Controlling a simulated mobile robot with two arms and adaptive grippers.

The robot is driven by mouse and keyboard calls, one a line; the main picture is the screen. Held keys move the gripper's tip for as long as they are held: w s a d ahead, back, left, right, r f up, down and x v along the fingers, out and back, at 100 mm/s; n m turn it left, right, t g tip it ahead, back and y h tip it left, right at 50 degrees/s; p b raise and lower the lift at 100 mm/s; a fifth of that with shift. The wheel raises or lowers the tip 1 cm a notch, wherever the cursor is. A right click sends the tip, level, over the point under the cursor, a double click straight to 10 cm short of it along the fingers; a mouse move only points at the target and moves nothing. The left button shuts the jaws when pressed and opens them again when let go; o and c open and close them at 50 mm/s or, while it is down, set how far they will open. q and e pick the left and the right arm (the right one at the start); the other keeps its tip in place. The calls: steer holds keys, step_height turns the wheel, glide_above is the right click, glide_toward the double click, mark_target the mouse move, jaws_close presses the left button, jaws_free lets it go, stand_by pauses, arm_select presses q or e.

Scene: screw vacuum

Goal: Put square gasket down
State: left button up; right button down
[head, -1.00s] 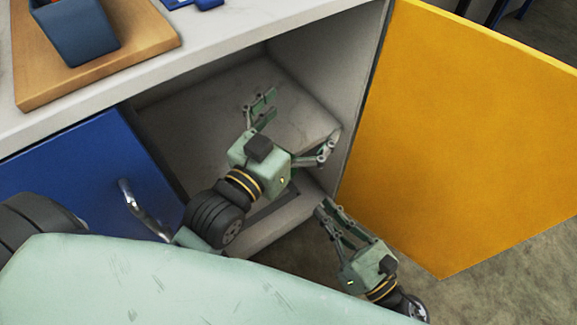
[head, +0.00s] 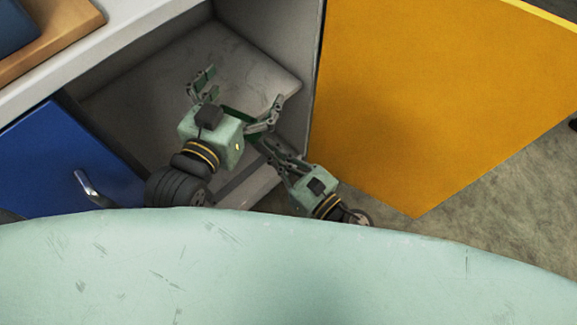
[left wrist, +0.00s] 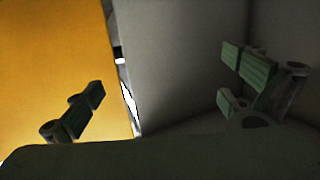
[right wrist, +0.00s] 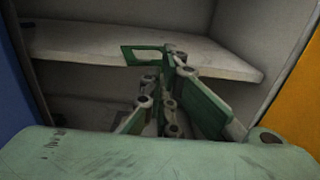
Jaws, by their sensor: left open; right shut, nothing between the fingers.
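The square gasket (right wrist: 128,53) shows as a thin green frame in the right wrist view, at the front edge of the shelf. It is beside the fingertips of my right gripper (right wrist: 172,58); I cannot tell whether they touch. My right gripper is shut; the head view shows it (head: 258,145) low at the cabinet opening. In the head view a green strip (head: 238,113), probably the gasket, shows partly hidden behind my left gripper (head: 243,90). The left gripper is open, with its fingers wide apart and nothing between them in the left wrist view (left wrist: 165,78).
The open cabinet has a grey shelf (head: 150,90) with bare room on it. A blue door (head: 65,165) with a metal handle is at the left. A yellow door (head: 420,110) stands open at the right. The countertop (head: 95,40) edge is above.

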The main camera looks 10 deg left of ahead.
mark_target(257, 141)
steer(key=shift+x, duration=0.85)
arm_select(q)
steer(key=shift+d+r, duration=0.1)
steer(key=shift+r, duration=0.35)
arm_select(e)
steer(key=shift+w+a, duration=0.1)
steer(key=shift+a, duration=0.05)
arm_select(q)
steer(key=shift+w, duration=0.1)
arm_select(e)
steer(key=x, duration=0.2)
steer(key=shift+w+a, duration=0.2)
steer(key=shift+a, duration=0.05)
steer(key=shift+w+a, duration=0.15)
arm_select(q)
steer(key=shift+w+d+r+t, duration=0.1)
steer(key=shift+r+t, duration=0.5)
steer(key=shift+r, duration=0.05)
arm_select(e)
steer(key=v, duration=1.2)
